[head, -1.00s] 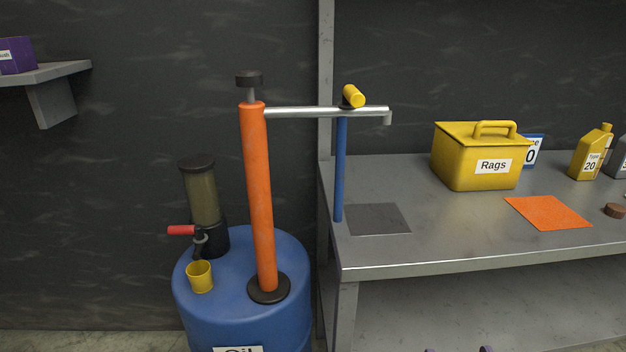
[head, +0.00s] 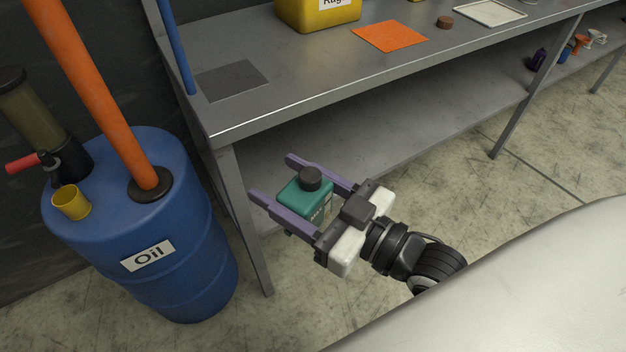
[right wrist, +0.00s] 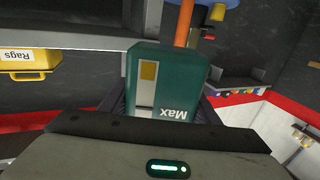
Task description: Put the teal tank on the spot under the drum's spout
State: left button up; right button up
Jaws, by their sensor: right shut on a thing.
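The teal tank (head: 305,196) has a black cap and is held between the purple fingers of my right gripper (head: 285,181). The gripper is shut on it, in front of the bench and beside the drum, below the bench top. The tank (right wrist: 165,85) fills the middle of the right wrist view and shows the word "Max". The blue oil drum (head: 190,235) stands at the left with an orange pump pipe (head: 95,90) on it. The dark grey square (head: 232,80) lies on the bench's left end. The spout is outside the current head view. My left gripper is not in view.
The grey bench (head: 300,85) has its front edge and left leg close to the held tank. A yellow rags box (head: 318,14), an orange cloth (head: 390,36) and a white tray (head: 490,12) are on it. A yellow cup (head: 72,202) is on the drum.

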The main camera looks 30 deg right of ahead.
jog(key=w+a+r+n+g+y, duration=0.3)
jog(key=a+n+g+y, duration=0.4)
jog(key=a, duration=0.3)
jog(key=shift+w+a+g+y, duration=0.15)
jog(key=shift+a+g+y, duration=0.15)
jog(key=shift+g+y, duration=0.1)
